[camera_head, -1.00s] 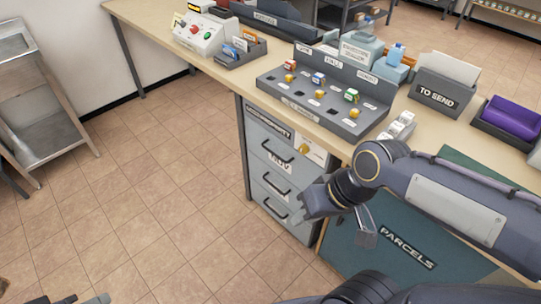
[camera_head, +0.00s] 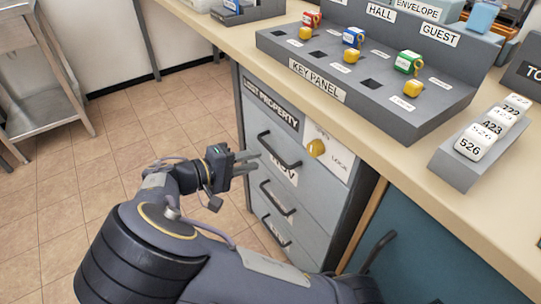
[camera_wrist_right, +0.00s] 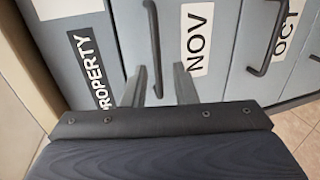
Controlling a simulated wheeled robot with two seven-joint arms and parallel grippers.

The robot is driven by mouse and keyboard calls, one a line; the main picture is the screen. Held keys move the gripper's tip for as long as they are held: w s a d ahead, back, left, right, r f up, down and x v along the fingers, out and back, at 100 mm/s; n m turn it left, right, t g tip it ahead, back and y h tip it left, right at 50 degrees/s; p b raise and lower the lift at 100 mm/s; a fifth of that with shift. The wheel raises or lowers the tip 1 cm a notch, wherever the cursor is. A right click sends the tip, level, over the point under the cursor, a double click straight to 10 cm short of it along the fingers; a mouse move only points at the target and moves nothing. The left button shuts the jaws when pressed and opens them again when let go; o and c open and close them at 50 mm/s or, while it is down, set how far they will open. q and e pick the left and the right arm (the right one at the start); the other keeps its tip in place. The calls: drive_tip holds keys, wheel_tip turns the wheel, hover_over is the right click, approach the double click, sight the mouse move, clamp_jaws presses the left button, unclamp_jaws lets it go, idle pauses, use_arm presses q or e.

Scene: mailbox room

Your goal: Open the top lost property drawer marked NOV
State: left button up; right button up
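The top drawer marked NOV (camera_head: 310,187) is shut in the grey lost property cabinet. Its dark bar handle (camera_head: 279,151) stands out from the front, above the partly covered NOV label. My right gripper (camera_head: 248,162) is just left of this handle in the head view, its fingers pointing at the drawer front. In the right wrist view the two fingers (camera_wrist_right: 160,86) are apart and empty. The NOV handle (camera_wrist_right: 154,45) lies ahead, roughly in line with the gap between them; I see no grip on it. My left gripper is out of view.
A yellow knob (camera_head: 316,147) sits on a plate marked LOCK beside the drawer. Lower drawers with handles (camera_head: 277,198) are shut. The key panel (camera_head: 345,95) and numbered tags (camera_head: 475,142) stand on the counter above. The floor left of the cabinet is clear.

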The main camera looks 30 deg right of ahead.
sight(272, 151)
drive_tip(key=shift+t, duration=0.3)
drive_tip(key=b+x, duration=0.1)
drive_tip(key=x, duration=0.1)
drive_tip(key=b+x, duration=0.1)
drive_tip(key=x, duration=0.4)
drive_tip(key=shift+w+d+r+b, duration=0.2)
drive_tip(key=shift+w+b, duration=0.1)
drive_tip(key=shift+b, duration=0.1)
drive_tip(key=shift+c, duration=0.5)
clamp_jaws()
